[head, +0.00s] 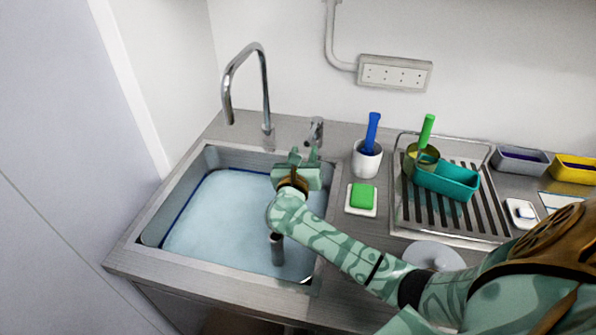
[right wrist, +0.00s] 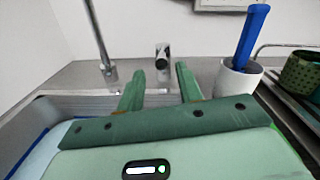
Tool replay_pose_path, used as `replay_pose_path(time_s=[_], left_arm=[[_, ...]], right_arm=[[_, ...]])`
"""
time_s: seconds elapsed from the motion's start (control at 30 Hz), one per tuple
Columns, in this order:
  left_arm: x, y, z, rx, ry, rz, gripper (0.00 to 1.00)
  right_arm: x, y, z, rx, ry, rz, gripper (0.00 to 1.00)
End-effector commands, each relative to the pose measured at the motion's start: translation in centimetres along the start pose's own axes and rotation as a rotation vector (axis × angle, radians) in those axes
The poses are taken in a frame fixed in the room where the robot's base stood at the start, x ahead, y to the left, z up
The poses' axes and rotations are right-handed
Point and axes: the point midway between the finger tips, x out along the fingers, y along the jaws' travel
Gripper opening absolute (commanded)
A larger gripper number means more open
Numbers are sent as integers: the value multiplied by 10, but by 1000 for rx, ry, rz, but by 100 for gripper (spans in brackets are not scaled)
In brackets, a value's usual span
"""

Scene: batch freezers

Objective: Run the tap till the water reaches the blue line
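The steel sink basin (head: 180,167) holds pale blue water (head: 225,220). The blue line (head: 186,203) shows along the left and back walls, right at the water's edge; I cannot tell whether the water touches it. The curved tap spout (head: 264,90) hangs over the basin's back left, with no stream visible from its mouth. The tap handle (head: 315,130) stands behind the basin, also in the right wrist view (right wrist: 163,60). My right gripper (head: 301,156) is open just in front of the handle, its fingers apart (right wrist: 160,85) and empty. My left gripper is out of view.
A grey upright tube (head: 277,250) stands in the water. Right of the sink are a white cup (head: 366,160) with a blue-handled brush, a green sponge (head: 363,195) and a drying rack (head: 460,228) with a teal tub (head: 448,181). A wall socket (head: 395,73) is behind.

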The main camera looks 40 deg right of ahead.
Motion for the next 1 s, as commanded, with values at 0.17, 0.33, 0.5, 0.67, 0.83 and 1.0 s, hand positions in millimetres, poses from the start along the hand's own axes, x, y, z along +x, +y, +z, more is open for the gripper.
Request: replay_pose_path(time_s=[0.17, 0.33, 0.5, 0.67, 0.83, 1.0], left_arm=[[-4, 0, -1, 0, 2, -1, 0], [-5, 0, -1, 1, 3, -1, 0], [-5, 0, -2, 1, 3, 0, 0], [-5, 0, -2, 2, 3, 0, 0], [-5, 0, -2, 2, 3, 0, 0], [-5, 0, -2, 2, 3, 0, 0]], right_arm=[[-47, 0, 0, 2, 3, 1, 36], [-76, 0, 0, 1, 2, 0, 36], [-87, 0, 0, 1, 0, -1, 36], [-88, 0, 0, 0, -1, -1, 36], [-88, 0, 0, 0, 0, -1, 36], [-88, 0, 0, 0, 0, -1, 36]])
